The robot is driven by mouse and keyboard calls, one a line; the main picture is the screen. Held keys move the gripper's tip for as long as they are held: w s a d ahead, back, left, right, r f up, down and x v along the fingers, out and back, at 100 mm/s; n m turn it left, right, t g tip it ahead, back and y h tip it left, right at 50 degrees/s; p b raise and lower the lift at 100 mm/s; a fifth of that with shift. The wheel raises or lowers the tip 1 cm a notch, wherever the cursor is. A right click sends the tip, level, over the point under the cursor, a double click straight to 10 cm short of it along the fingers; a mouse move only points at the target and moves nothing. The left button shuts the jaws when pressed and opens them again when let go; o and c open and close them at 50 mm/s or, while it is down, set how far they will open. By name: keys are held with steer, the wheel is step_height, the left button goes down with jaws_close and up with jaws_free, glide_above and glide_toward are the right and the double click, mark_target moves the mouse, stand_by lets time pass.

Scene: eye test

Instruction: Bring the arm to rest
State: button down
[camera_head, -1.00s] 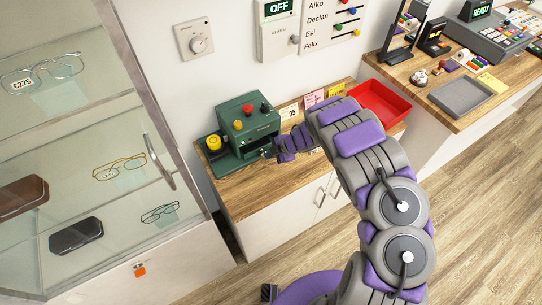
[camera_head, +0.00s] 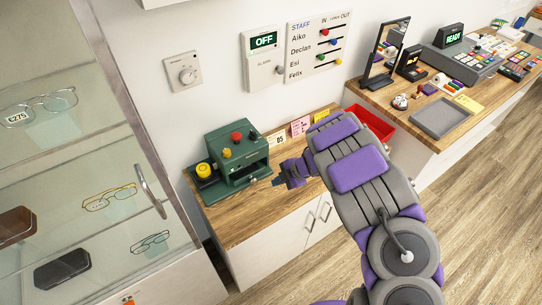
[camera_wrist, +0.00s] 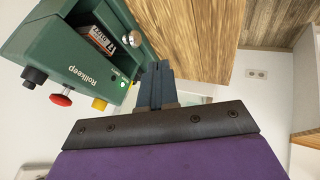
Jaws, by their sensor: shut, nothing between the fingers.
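My arm (camera_head: 358,170) is purple and grey and reaches from the lower right up over the wooden counter. My gripper (camera_head: 279,183) is at its end, just right of and in front of the green machine (camera_head: 240,178). In the wrist view the two dark fingers (camera_wrist: 157,70) lie together with nothing between them. The wrist view shows the machine (camera_wrist: 75,45) close at the left, marked "Rollkeep", with a small green light lit and a silver knob (camera_wrist: 132,39). The fingertips appear apart from the machine.
The wooden counter (camera_head: 232,222) stands below the arm. A red tray (camera_head: 372,122) lies behind the arm. A glass cabinet with spectacles (camera_head: 110,198) fills the left. A desk with a grey tray (camera_head: 440,118) and a till (camera_head: 462,57) is at right. Open floor (camera_head: 480,215) lies at lower right.

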steer(key=w+d+r+m+t+h, duration=0.3)
steer(key=w+d+r+t, duration=0.15)
steer(key=d+r, duration=0.35)
steer(key=w+d+r+m+t+h, duration=0.3)
steer(key=w+d+r+m+h, duration=0.15)
steer(key=d+r, duration=0.35)
steer(key=s+d+r+m+g+h, duration=0.1)
steer(key=s+d+r+m+h, duration=0.6)
steer(key=d+r, duration=0.65)
steer(key=s+r+m+g, duration=0.1)
steer(key=s+m+g, duration=0.4)
steer(key=s, duration=1)
steer(key=s+a+f+m+g+y, duration=0.1)
steer(key=s+a+y, duration=0.1)
steer(key=s+a, duration=0.3)
steer(key=s+a+f+m+g+y, duration=0.1)
steer(key=s+a, duration=0.4)
steer(key=s, duration=0.8)
steer(key=s+a+f+m+g+y+b, duration=0.1)
steer(key=s+a+m+g+y, duration=0.1)
steer(key=s, duration=0.8)
steer(key=a+g+y, duration=0.1)
steer(key=a+y, duration=0.1)
steer(key=a, duration=0.1)
steer(key=shift+a+f, duration=0.2)
steer(key=shift+f, duration=0.1)
